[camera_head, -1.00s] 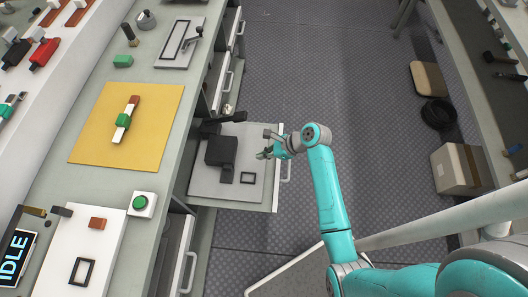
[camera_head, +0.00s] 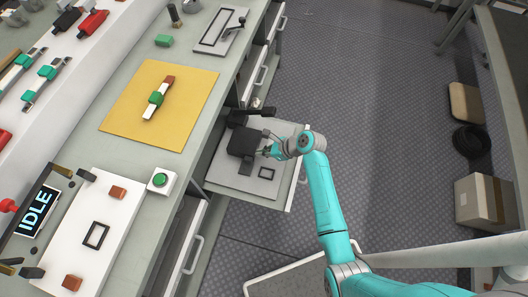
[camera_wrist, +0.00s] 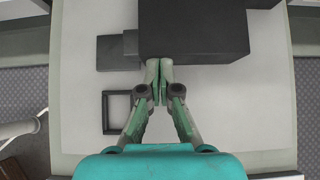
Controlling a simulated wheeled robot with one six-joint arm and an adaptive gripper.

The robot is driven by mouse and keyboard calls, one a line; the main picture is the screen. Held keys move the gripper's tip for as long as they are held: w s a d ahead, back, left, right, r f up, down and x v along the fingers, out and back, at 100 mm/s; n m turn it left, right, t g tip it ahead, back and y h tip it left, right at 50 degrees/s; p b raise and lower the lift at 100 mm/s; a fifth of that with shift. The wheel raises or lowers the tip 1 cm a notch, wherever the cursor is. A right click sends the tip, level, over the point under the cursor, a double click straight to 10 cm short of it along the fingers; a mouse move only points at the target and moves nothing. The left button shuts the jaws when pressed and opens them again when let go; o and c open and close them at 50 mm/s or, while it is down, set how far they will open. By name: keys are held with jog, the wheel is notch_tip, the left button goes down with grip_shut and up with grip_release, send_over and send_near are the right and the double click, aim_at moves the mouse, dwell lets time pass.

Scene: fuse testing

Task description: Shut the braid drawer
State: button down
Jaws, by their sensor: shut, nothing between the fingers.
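A pale grey drawer (camera_head: 268,190) is pulled out from under the bench, its front edge and handle (camera_head: 303,172) toward the aisle. Its flat bottom (camera_wrist: 230,125) fills much of the wrist view. A black block (camera_head: 243,142) stands in it, with a lower dark piece beside it and a small black square frame (camera_head: 266,173). My gripper (camera_head: 267,151) is over the drawer, beside the block on its aisle side. In the wrist view its fingertips (camera_wrist: 159,92) are together and empty at the block's edge (camera_wrist: 195,35). I cannot tell whether they touch it.
The bench (camera_head: 150,163) runs along the left, with a yellow mat (camera_head: 195,115), a green button box (camera_head: 160,181) and an IDLE display (camera_head: 37,210). Other drawer handles (camera_head: 194,254) stick out below.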

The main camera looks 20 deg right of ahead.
jog(key=w+a, duration=0.8)
jog(key=a, duration=0.3)
jog(key=w+a, duration=0.7)
jog(key=a, duration=0.3)
jog(key=shift+w+a, duration=0.35)
jog(key=shift+w, duration=0.05)
jog(key=shift+r, duration=0.1)
